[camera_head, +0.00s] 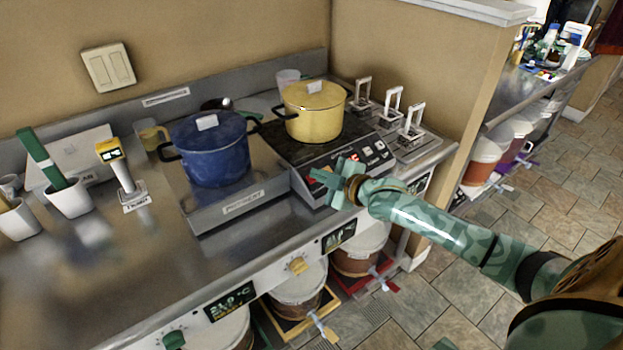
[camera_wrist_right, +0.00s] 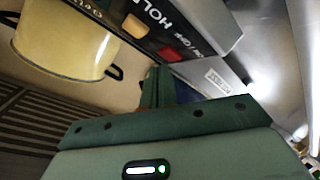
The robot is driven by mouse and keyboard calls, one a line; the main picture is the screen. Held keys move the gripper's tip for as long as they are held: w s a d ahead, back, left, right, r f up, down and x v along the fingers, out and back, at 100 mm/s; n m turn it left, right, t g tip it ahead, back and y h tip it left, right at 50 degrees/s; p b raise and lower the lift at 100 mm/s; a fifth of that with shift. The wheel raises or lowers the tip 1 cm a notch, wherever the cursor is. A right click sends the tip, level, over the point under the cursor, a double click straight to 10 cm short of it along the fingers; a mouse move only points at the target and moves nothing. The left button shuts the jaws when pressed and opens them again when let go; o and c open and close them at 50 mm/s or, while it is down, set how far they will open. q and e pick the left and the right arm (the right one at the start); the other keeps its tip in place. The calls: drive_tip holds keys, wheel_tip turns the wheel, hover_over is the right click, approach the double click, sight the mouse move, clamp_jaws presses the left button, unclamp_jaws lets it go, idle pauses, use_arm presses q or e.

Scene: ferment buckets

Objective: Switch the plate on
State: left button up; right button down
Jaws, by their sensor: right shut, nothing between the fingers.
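The plate (camera_head: 292,153) is a dark cooktop with a sloped front control panel, and a yellow lidded pot (camera_head: 314,115) stands on it. The panel carries small buttons and a lit display. In the right wrist view the panel (camera_wrist_right: 205,45) shows part of the word "HOLD", a red button (camera_wrist_right: 172,55) and an orange button (camera_wrist_right: 134,26). My right gripper (camera_head: 322,177) is shut and empty in front of the panel's left part. Its fingertips (camera_wrist_right: 158,80) are close to the red button; I cannot tell whether they touch. My left gripper is not in view.
A blue pot (camera_head: 209,150) stands on a raised metal stand left of the plate. Several upright metal handles (camera_head: 391,100) stand to the right. Lidded buckets (camera_head: 300,283) sit below the counter, whose front has knobs and displays. A wall switch (camera_head: 108,67) is at the back left.

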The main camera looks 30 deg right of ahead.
drive_tip(key=shift+w+f, duration=0.3)
drive_tip(key=shift+f, duration=0.15)
idle(0.7)
drive_tip(key=shift+s+r+p, duration=0.5)
drive_tip(key=shift+r+p, duration=0.35)
drive_tip(key=shift+p, duration=0.2)
drive_tip(key=shift+f, duration=0.1)
drive_tip(key=shift+r, duration=0.2)
drive_tip(key=s+r+p, duration=0.1)
drive_tip(key=p, duration=0.1)
drive_tip(key=s+r+p, duration=0.1)
drive_tip(key=r+p, duration=0.1)
drive_tip(key=s+r+p, duration=0.1)
drive_tip(key=r+p, duration=0.1)
drive_tip(key=p, duration=0.1)
drive_tip(key=shift+d, duration=0.1)
drive_tip(key=shift+f, duration=0.1)
